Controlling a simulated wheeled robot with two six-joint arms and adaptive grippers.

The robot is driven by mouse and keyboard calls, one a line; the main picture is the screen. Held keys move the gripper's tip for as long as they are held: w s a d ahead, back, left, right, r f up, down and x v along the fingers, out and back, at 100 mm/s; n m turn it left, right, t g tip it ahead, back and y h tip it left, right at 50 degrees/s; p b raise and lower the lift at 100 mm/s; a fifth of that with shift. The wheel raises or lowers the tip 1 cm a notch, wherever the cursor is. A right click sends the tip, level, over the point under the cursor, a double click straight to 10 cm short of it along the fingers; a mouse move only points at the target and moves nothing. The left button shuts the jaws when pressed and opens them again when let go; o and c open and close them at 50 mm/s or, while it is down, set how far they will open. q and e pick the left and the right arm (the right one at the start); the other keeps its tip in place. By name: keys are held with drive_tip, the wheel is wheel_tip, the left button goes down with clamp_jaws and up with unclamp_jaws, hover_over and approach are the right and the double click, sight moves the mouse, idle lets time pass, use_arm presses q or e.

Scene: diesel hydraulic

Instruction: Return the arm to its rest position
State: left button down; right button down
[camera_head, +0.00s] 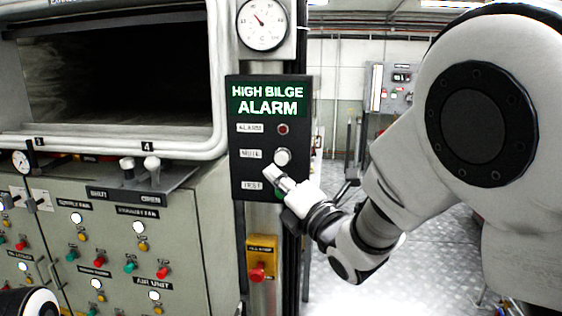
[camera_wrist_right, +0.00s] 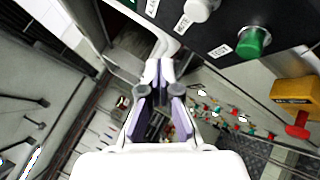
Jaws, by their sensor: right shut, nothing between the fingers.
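My right arm comes in from the right of the head view. Its gripper (camera_head: 273,174) is in front of the lower part of the black High Bilge Alarm panel (camera_head: 255,142), near the mute and test rows. The gripper is shut and empty; its fingers also meet in the right wrist view (camera_wrist_right: 159,75). The white mute knob (camera_head: 282,156) shows just above the fingers. The green test knob (camera_wrist_right: 253,42) is clear of the fingers in the wrist view and mostly hidden behind the gripper in the head view. My left gripper is not in view.
A yellow box with a red button (camera_head: 257,271) is below the panel. A grey control cabinet (camera_head: 190,225) with several coloured knobs stands at left. A gauge (camera_head: 262,24) is above the panel. Open metal floor (camera_head: 440,255) lies at right.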

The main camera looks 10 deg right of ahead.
drive_tip(key=s+d+f+m+g+h, duration=0.2)
drive_tip(key=f, duration=1.1)
drive_tip(key=s+d+f+m+g+h, duration=0.1)
drive_tip(key=d+f+m+g, duration=0.15)
drive_tip(key=f, duration=0.95)
drive_tip(key=s+d+f+m+g+h, duration=0.2)
drive_tip(key=f+g, duration=0.1)
drive_tip(key=f, duration=1)
drive_tip(key=s+d+f+m+g+h, duration=0.15)
drive_tip(key=s+f+m+g, duration=0.3)
drive_tip(key=s+f, duration=0.6)
drive_tip(key=s+d+f+m+g, duration=0.2)
drive_tip(key=s+f+m+g, duration=0.1)
drive_tip(key=s+m, duration=0.6)
drive_tip(key=s+d+f+m+g+h, duration=0.1)
drive_tip(key=s+f+m+g, duration=0.3)
drive_tip(key=s+m, duration=0.5)
drive_tip(key=shift+s+d+f, duration=0.65)
drive_tip(key=shift+s+d, duration=0.1)
drive_tip(key=shift+s, duration=0.35)
